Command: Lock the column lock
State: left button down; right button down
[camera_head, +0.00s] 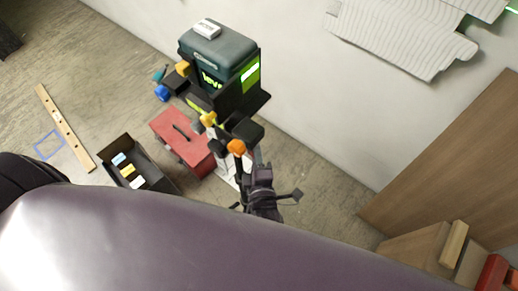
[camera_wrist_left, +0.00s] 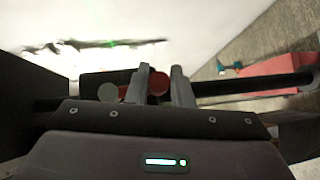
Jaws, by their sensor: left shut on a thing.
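In the left wrist view my left gripper (camera_wrist_left: 160,82) has its two grey fingers shut on a red round knob (camera_wrist_left: 158,84). A dark bar (camera_wrist_left: 235,85) runs sideways behind the fingers, and a grey round end (camera_wrist_left: 107,92) shows to the left. I cannot tell which of these parts is the column lock, as the fingers and palm hide much. In the head view a dark stand-like group with an orange knob (camera_head: 236,147) and a yellow knob (camera_head: 209,119) is beside the red box; my dark purple wrist parts seem to be just below it. My right gripper is not in view.
A green-black machine (camera_head: 222,62) stands against the white wall. A red box (camera_head: 181,142) and an open black case (camera_head: 140,172) are on the floor. A wooden plank (camera_head: 65,128) lies at left, and a wooden panel (camera_head: 450,150) stands at right.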

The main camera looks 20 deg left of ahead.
pick_arm(q)
jog(key=shift+a, duration=0.1)
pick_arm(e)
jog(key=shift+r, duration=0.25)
pick_arm(q)
jog(key=c, duration=1.4)
grip_release()
jog(key=shift+s, duration=0.1)
jog(key=shift+o, duration=0.4)
jog(key=shift+a, duration=0.1)
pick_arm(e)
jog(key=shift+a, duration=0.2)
pick_arm(q)
jog(key=b+v, duration=0.2)
jog(key=v, duration=0.6)
jog(key=shift+r+b, duration=0.2)
jog(key=shift+b, duration=0.15)
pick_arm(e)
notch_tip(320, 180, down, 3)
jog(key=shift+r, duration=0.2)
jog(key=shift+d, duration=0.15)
